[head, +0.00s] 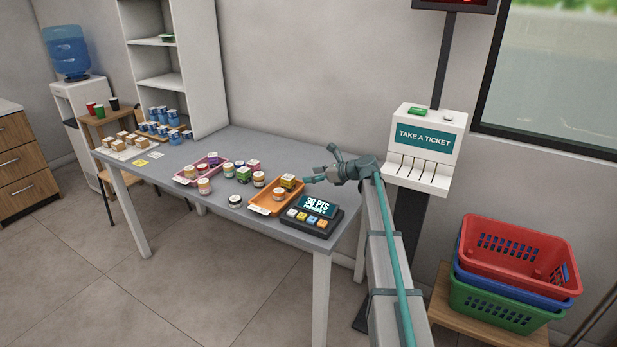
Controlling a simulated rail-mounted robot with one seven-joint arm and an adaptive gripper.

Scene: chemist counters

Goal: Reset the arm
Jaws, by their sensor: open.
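My arm reaches up from the lower right of the head view to the right end of the grey table (215,147). My gripper (322,165) hangs above the table's right part, with its fingers pointing left and spread apart. Nothing shows between the fingers. It is above and close to the orange tray (266,208) and the dark register (328,229) reading "36 PTS". Whether a fingertip touches anything cannot be told.
Jars and small boxes stand on the table, some in a pink tray (187,182). A ticket dispenser (424,148) stands right of my gripper. Stacked baskets (512,262) are at the lower right. White shelves (160,84) stand behind the table's left part. The table's back middle is clear.

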